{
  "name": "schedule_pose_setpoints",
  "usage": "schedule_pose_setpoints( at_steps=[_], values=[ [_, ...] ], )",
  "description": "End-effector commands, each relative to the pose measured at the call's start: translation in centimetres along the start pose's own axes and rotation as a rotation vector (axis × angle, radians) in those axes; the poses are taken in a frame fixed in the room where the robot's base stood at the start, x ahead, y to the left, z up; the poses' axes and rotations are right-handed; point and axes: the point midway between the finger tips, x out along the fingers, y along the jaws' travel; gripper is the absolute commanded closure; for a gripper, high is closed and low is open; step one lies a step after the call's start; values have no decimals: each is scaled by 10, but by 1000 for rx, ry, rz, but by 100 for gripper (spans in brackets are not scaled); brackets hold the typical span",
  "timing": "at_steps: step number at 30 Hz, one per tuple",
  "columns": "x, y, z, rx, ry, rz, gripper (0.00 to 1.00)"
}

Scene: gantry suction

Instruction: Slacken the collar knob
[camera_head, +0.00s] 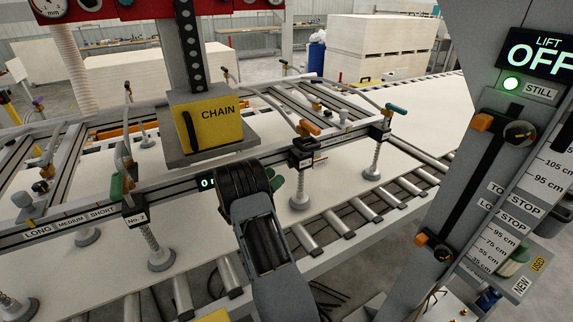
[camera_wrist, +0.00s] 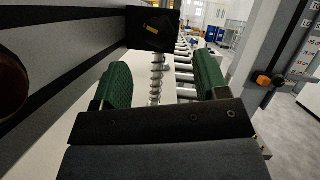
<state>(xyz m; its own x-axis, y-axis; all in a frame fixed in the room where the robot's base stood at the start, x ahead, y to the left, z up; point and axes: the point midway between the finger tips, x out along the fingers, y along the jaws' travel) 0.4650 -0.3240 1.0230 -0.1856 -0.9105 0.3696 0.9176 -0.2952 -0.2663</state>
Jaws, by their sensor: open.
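In the wrist view a black collar block (camera_wrist: 137,36) sits on the beam, with a dark round knob (camera_wrist: 162,24) bearing a small yellow mark on its face. A coil spring stem hangs below the block. My gripper (camera_wrist: 163,78) is open and empty, its two green pads apart, below and short of the knob. In the head view my arm covers part of the beam, and only a bit of green pad of my gripper (camera_head: 276,181) shows past it. A similar collar block (camera_head: 302,155) stands just right of it; its knob is not clear there.
Suction cups on spring stems, such as one by the No.3 collar (camera_head: 135,212), hang over a white board. A yellow CHAIN box (camera_head: 209,127) stands above the beam. A roller conveyor (camera_head: 350,215) runs along the front. A grey post (camera_head: 480,140) with stops stands right.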

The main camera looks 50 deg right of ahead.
Motion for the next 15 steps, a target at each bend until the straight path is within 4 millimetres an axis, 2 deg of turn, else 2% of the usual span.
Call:
schedule_pose_setpoints(
  at_steps=[1, 6, 15],
  values=[
    [11, -1, 2, -1, 0, -3, 33],
    [36, -1, 2, -1, 0, -1, 33],
    [59, 0, 1, 0, 0, 3, 33]
  ],
)
